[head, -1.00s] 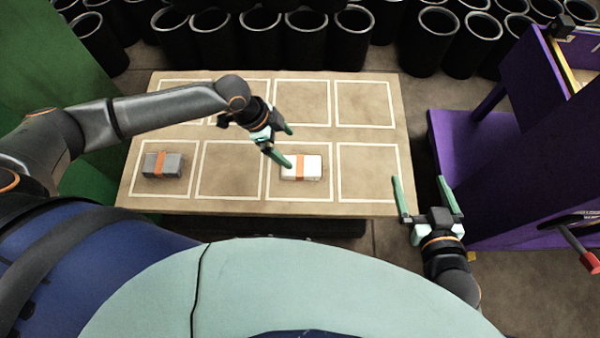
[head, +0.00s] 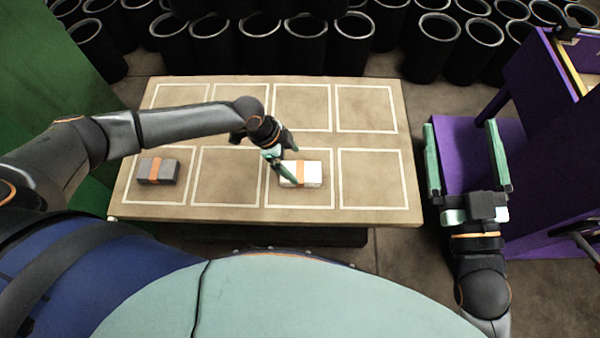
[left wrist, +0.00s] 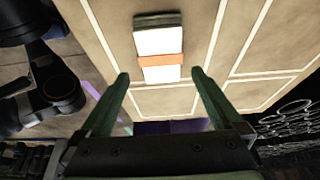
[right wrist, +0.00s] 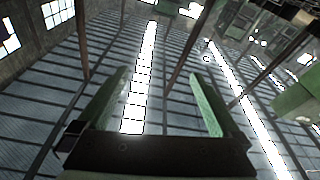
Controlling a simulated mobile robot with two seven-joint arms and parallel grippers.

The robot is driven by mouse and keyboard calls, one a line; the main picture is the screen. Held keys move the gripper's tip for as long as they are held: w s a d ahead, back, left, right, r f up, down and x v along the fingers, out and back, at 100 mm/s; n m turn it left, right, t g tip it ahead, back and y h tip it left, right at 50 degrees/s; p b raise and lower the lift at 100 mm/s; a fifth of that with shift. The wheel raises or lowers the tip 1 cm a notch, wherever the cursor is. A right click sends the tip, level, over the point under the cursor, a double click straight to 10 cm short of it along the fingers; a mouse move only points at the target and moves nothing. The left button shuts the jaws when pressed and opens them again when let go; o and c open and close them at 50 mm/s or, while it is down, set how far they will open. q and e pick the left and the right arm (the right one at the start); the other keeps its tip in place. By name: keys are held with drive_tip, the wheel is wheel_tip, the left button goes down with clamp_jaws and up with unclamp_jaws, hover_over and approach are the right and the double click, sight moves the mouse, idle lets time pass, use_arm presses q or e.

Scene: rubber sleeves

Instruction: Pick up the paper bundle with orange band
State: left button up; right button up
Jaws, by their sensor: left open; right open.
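A white paper bundle with an orange band (head: 311,175) lies on the table in a front-row marked square, third from the left. It also shows in the left wrist view (left wrist: 159,42), ahead of the fingertips. A grey bundle with an orange band (head: 170,172) lies in the leftmost front square. My left gripper (head: 287,164) is open at the white bundle's left side; its fingers overlap the bundle's left end in the head view.
The brown table (head: 230,213) has white outlined squares, the visible others empty. Several black bins (head: 262,42) stand behind it. A purple cabinet (head: 545,130) stands at the right, near my right gripper. A green panel (head: 45,100) stands at the left.

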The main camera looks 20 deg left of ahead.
sight(299, 171)
use_arm(q)
drive_tip(key=x, duration=0.1)
drive_tip(key=b+x, duration=0.1)
drive_tip(key=x, duration=0.1)
drive_tip(key=b+x, duration=0.1)
drive_tip(key=x, duration=0.1)
drive_tip(key=shift+a+f, duration=0.25)
use_arm(e)
drive_tip(key=s+r+n+t+y, duration=0.1)
drive_tip(key=s+r+n+y, duration=0.1)
drive_tip(key=r, duration=0.4)
drive_tip(key=s+a+r+n+t+y, duration=0.1)
drive_tip(key=s+r+n+t+y, duration=0.1)
drive_tip(key=s+r+n+y, duration=0.1)
wheel_tip(299, 171, up, 3)
drive_tip(key=shift+s+f+n+y, duration=0.1)
drive_tip(key=shift+s+n+y, duration=0.25)
drive_tip(key=shift+y, duration=0.55)
drive_tip(key=shift+a, duration=0.1)
use_arm(q)
drive_tip(key=c, duration=1.2)
